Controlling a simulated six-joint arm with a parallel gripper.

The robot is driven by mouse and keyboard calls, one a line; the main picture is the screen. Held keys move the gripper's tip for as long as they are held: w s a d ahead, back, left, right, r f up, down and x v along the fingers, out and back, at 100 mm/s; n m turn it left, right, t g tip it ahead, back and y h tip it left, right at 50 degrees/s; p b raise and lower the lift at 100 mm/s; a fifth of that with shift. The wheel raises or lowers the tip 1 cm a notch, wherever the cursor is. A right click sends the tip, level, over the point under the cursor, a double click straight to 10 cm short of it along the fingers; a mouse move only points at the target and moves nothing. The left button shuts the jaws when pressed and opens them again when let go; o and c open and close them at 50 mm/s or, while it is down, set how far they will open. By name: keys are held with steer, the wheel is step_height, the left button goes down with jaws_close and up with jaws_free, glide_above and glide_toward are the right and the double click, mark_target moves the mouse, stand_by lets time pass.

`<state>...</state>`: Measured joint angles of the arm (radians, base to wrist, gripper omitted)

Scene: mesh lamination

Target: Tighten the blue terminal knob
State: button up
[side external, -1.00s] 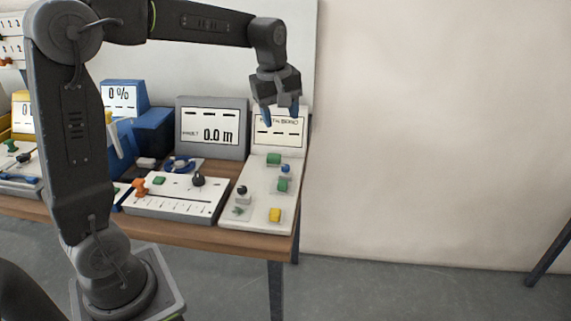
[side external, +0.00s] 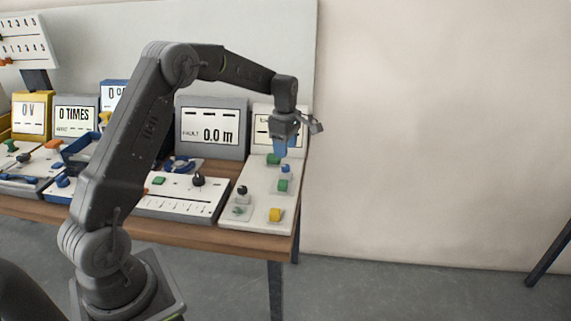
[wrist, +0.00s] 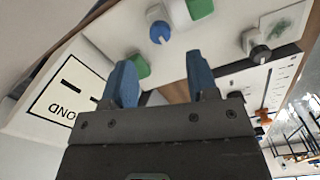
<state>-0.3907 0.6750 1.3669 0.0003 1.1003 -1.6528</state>
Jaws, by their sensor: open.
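The blue terminal knob (side external: 286,169) stands on the white right-hand panel (side external: 258,200), between two green blocks. In the wrist view the round blue knob (wrist: 160,31) shows near the top, beyond my fingertips. My gripper (side external: 281,151) points down above the back of that panel, a little behind and above the knob. In the wrist view my gripper (wrist: 162,72) has its two blue fingers well apart with nothing between them. It does not touch the knob.
Green blocks (side external: 283,186) (side external: 273,159) sit close in front of and behind the knob. A black knob (side external: 242,190) and a yellow block (side external: 276,215) share the panel. An upright display (side external: 262,112) stands behind. Free room lies right of the table.

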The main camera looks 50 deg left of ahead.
mark_target(285, 166)
step_height(285, 166, down, 6)
steer(key=shift+f, duration=0.1)
stand_by(0.4)
steer(key=c, duration=0.9)
